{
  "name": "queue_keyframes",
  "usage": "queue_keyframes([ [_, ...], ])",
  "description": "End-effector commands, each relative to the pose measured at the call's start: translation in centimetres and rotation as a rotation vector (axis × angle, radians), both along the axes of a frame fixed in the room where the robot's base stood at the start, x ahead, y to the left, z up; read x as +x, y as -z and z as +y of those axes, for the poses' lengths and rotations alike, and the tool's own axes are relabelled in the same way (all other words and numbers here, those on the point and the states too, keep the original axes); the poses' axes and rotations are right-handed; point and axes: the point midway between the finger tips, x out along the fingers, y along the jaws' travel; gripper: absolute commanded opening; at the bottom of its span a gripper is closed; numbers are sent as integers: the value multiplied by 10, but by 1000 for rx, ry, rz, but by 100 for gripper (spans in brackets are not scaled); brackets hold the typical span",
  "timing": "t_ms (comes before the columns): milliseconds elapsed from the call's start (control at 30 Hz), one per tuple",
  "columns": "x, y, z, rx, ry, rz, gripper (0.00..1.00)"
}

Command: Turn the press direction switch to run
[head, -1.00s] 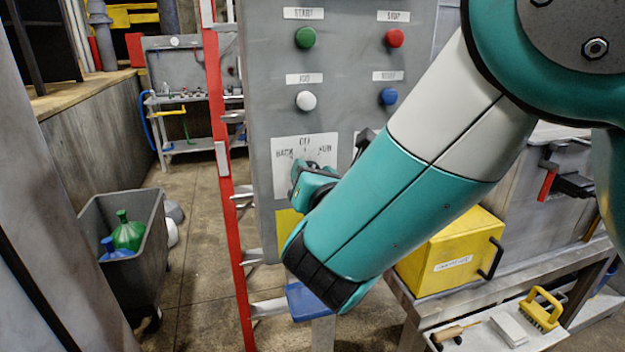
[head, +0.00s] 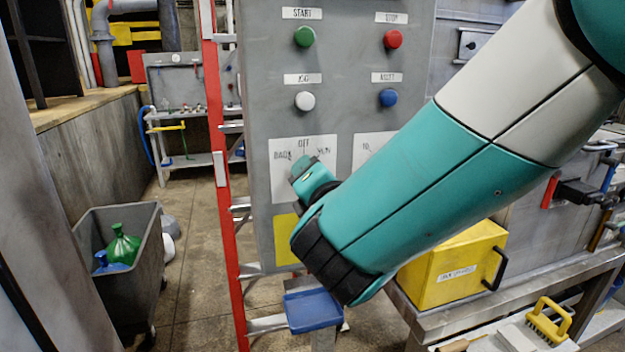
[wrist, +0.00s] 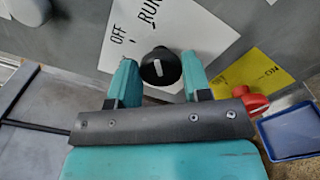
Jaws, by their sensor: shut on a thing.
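The press direction switch is a black round knob (wrist: 161,68) with a white pointer mark, seen in the wrist view on a white plate (wrist: 185,40). The plate is lettered OFF and RUN there. The mark points up the picture, roughly toward RUN. My gripper (wrist: 161,78) is shut on the knob, one teal finger on each side. In the head view the plate (head: 283,185) reads BACK, OFF and RUN on the grey panel (head: 345,60). My gripper (head: 312,172) covers the knob there.
Green (head: 305,37), red (head: 394,39), white (head: 306,100) and blue (head: 388,97) buttons sit above. A red handle (wrist: 251,100) is near a yellow plate (wrist: 255,75). A blue tray (head: 313,310) is below. A red ladder rail (head: 222,150) stands left.

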Motion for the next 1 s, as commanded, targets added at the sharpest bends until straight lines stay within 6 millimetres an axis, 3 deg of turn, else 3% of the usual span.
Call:
queue_keyframes([
  [300,0,0,-1,2,1,2,21],
  [333,0,0,-1,2,1,2,47],
  [433,0,0,0,1,1,2,68],
  [767,-3,1,-1,2,0,1,68],
  [867,-13,2,-3,1,-1,0,68],
  [1000,-40,5,-10,2,-5,-1,68],
])
